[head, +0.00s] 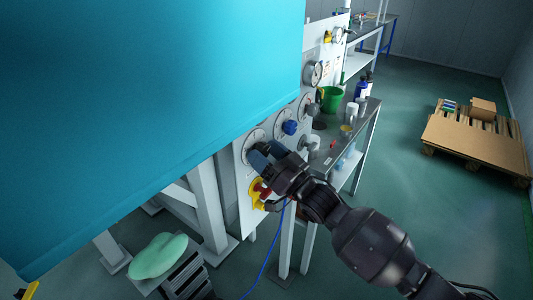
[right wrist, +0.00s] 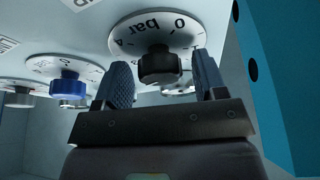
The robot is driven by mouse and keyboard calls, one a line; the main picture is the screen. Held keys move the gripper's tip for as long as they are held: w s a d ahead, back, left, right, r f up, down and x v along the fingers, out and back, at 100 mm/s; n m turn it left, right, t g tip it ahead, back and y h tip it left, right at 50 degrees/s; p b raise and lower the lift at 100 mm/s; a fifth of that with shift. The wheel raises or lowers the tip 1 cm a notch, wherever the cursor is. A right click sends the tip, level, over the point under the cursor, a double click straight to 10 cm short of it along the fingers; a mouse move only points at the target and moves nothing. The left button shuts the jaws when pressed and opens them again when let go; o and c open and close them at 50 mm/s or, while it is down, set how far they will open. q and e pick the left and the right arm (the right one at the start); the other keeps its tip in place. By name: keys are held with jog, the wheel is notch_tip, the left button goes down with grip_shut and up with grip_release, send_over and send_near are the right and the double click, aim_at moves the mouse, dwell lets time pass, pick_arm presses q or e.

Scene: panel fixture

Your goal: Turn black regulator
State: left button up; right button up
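The black regulator (right wrist: 160,66) is a short dark knob on a round white dial marked "bar" and 0. In the right wrist view it sits ahead of my right gripper (right wrist: 158,82), between the lines of its two open fingers. I see gaps on both sides, and contact is not visible. In the head view my right gripper (head: 268,155) is up against the panel (head: 243,185), in front of the lower-left dial (head: 251,140), and hides most of that knob.
A blue regulator (head: 290,127) sits beside it, with more dials further along. A red and yellow switch (head: 260,193) is below. A large teal surface (head: 140,100) blocks the upper left. A bench (head: 345,135) with a green bucket (head: 331,99) stands behind the panel.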

jog(key=c, duration=0.8)
jog(key=shift+o, duration=0.2)
jog(key=shift+n, duration=0.3)
jog(key=n+g+y, duration=0.1)
jog(key=n, duration=0.1)
jog(key=n+g+b, duration=0.1)
jog(key=n, duration=0.2)
jog(key=shift+g+y, duration=0.3)
jog(key=shift+y, duration=0.1)
jog(key=n+g, duration=0.1)
jog(key=n, duration=0.1)
jog(key=n+g+y, duration=0.1)
jog(key=n, duration=0.2)
jog(key=shift+w+g, duration=0.1)
jog(key=shift+g, duration=0.2)
jog(key=n+g, duration=0.2)
jog(key=n, duration=0.2)
jog(key=shift+d+r+n, duration=0.1)
jog(key=shift+n, duration=0.3)
jog(key=shift+n+g, duration=0.6)
jog(key=shift+n, duration=0.8)
